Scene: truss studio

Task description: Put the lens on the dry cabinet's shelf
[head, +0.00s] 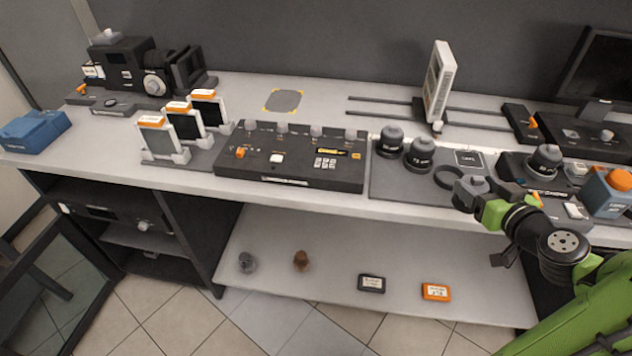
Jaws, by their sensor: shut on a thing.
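My gripper (470,192) is over the right part of the lens mat, by the bench's front edge. It is shut on a small dark thing with a grey top (478,184), which looks like a lens; the jaws hide part of it. Two black lenses with grey caps, one (391,142) and another (420,154), stand upright on the mat (398,184). The dry cabinet (177,207) is under the bench at left, far from my gripper. Its glass door (62,280) stands open.
A dark ring (448,177) lies on the mat near my gripper. A control panel (290,160) and framed filters (185,122) stand along the bench (330,200). A blue case (607,193) is at right. The lower shelf (330,257) holds several small items.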

